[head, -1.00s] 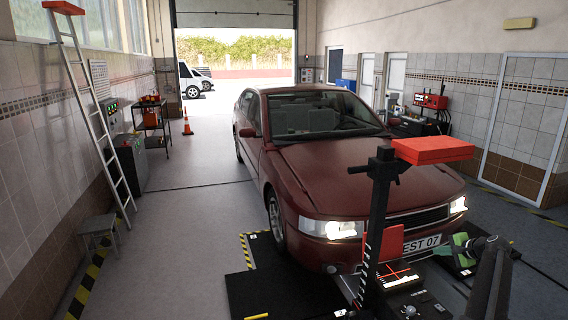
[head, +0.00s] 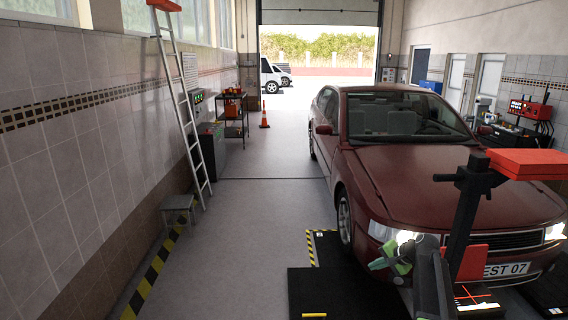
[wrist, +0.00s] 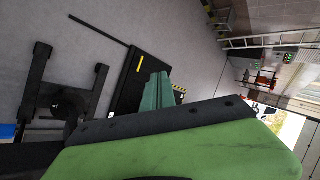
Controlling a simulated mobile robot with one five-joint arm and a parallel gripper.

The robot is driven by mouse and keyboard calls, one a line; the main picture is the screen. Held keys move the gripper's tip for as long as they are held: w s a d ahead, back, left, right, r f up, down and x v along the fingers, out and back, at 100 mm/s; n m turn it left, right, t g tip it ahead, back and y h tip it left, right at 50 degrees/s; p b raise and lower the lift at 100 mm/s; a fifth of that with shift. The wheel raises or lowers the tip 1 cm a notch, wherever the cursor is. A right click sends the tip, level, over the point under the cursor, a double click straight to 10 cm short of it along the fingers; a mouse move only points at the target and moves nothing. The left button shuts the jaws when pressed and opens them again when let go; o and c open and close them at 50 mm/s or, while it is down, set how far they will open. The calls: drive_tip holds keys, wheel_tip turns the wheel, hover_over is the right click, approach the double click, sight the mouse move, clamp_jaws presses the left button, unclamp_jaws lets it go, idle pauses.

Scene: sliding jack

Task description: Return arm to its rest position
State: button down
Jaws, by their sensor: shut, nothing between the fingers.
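My gripper (head: 388,256) shows green and grey in front of the car's lit headlight, left of the black post. My grey arm (head: 432,285) rises from the bottom edge, partly in front of the post's foot. In the wrist view the green fingers (wrist: 158,91) are together, with nothing seen between them. A large green part of my gripper fills the lower part of that view. The dark red car (head: 400,150) stands ahead, right of centre. The black post (head: 466,205) carries a red block (head: 530,163) on its arm.
A black plate (head: 335,295) lies on the floor before the car. A ladder (head: 183,110) leans on the left wall, with a stool (head: 178,205) at its foot. A trolley (head: 234,110) and orange cone (head: 264,118) stand farther back. The left aisle floor is clear.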

drive_tip(key=s+a+f+n+g, duration=0.1)
drive_tip(key=s+a+f+n, duration=0.1)
drive_tip(key=s+a, duration=0.45)
drive_tip(key=s+a+f+n+g+h, duration=0.1)
drive_tip(key=s+a+f+n+g, duration=0.15)
drive_tip(key=a, duration=0.75)
drive_tip(key=s+a+f+n+g, duration=0.1)
drive_tip(key=s+a+n, duration=0.1)
drive_tip(key=s+a, duration=0.45)
drive_tip(key=s+d+f+n+g+h, duration=0.1)
drive_tip(key=s+d+n+g+h, duration=0.1)
drive_tip(key=s, duration=0.7)
drive_tip(key=shift+s+d+f+n+h+b, duration=0.35)
drive_tip(key=shift+n+h, duration=0.3)
drive_tip(key=shift+h, duration=0.25)
drive_tip(key=shift+r, duration=0.1)
drive_tip(key=shift+d, duration=0.1)
